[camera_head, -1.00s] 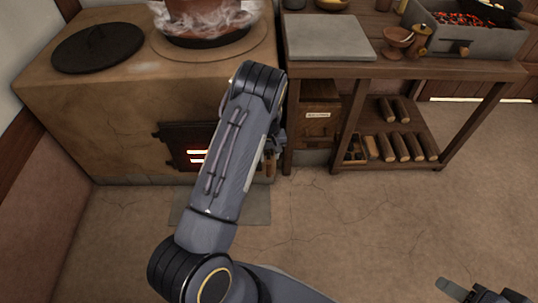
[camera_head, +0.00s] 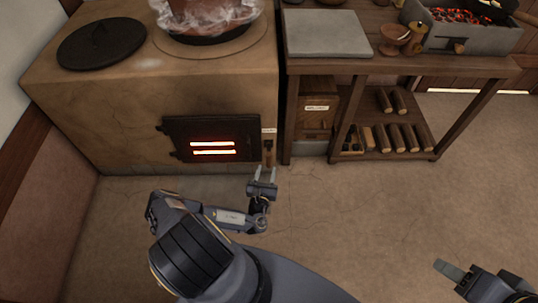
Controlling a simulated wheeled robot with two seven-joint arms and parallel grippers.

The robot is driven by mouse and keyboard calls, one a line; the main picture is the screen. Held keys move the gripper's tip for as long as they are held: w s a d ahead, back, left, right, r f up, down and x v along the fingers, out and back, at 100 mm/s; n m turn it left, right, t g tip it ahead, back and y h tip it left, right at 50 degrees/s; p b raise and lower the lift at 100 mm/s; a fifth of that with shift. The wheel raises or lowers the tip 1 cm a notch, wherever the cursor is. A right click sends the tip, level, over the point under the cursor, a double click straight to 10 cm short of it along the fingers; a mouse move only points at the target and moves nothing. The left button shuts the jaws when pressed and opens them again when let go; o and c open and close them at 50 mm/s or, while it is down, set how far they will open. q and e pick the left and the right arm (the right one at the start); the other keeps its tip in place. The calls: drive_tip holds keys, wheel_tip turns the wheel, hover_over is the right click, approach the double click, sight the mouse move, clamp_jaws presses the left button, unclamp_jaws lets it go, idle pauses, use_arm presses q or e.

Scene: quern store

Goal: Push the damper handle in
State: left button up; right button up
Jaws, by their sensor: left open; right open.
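A small wooden handle (camera_head: 268,148), which appears to be the damper handle, sits at the right edge of the clay stove front (camera_head: 110,130), under a small pale label. How far it sticks out is hard to tell. My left gripper (camera_head: 264,171) is open and empty, its two fingers pointing at the stove just below the handle in the picture. I cannot tell if they touch it; a small gap seems to show. My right gripper (camera_head: 455,272) is at the bottom right, open and empty, well away from the stove and partly cut off by the frame.
The stove's dark fire door (camera_head: 212,139) with glowing slots is left of the handle. A steaming pot (camera_head: 208,22) and a black lid (camera_head: 101,43) are on top. A wooden table (camera_head: 400,66) with a log shelf stands on the right. The floor in front is clear.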

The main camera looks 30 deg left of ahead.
sight(268, 159)
use_arm(q)
drive_tip(key=shift+w+a+f, duration=0.1)
drive_tip(key=shift+w+a, duration=0.2)
drive_tip(key=shift+w, duration=0.05)
drive_tip(key=b+x, duration=0.2)
drive_tip(key=x, duration=0.4)
drive_tip(key=shift+w, duration=0.45)
drive_tip(key=shift+c, duration=0.4)
clamp_jaws()
drive_tip(key=shift+a, duration=0.15)
